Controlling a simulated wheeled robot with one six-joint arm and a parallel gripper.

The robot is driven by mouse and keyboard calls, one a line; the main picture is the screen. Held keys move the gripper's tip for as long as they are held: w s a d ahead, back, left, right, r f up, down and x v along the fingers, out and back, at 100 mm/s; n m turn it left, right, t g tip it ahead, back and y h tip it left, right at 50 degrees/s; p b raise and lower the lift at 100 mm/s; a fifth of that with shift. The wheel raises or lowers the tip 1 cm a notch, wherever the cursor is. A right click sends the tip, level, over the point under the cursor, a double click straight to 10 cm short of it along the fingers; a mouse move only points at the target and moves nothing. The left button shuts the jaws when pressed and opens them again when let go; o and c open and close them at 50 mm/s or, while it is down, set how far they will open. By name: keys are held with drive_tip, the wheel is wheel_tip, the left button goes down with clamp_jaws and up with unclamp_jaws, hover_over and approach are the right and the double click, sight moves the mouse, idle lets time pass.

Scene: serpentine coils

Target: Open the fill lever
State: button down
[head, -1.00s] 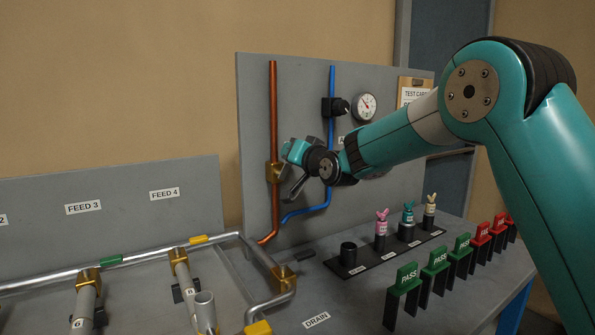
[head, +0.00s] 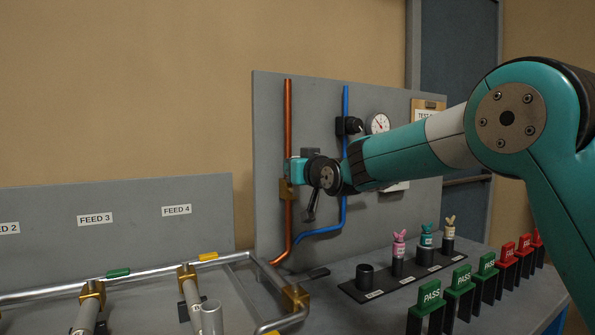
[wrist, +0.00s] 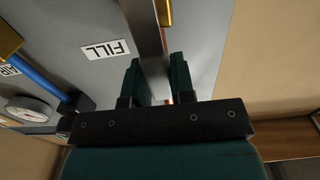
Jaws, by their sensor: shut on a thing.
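The fill lever (wrist: 149,38) is a flat grey bar in the wrist view, running down from the top edge between my fingers. My gripper (wrist: 158,82) has its two green ribbed fingers shut on this bar, one on each side. A white FILL label (wrist: 105,49) appears upside down to the left of the lever. In the head view my gripper (head: 296,171) is at the copper pipe (head: 288,125), just above the brass valve body (head: 287,189). The lever is hidden behind my gripper there.
A blue pipe (head: 345,205) and a gauge (head: 380,123) are on the panel, close to my wrist. Silver pipework (head: 140,270) lies at left.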

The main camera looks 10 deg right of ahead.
drive_tip(key=shift+f, duration=0.1)
drive_tip(key=c, duration=1)
unclamp_jaws()
drive_tip(key=shift+o, duration=0.2)
drive_tip(key=b+v, duration=0.3)
drive_tip(key=v, duration=1.4)
drive_tip(key=shift+s+b, duration=0.2)
drive_tip(key=shift+b, duration=0.1)
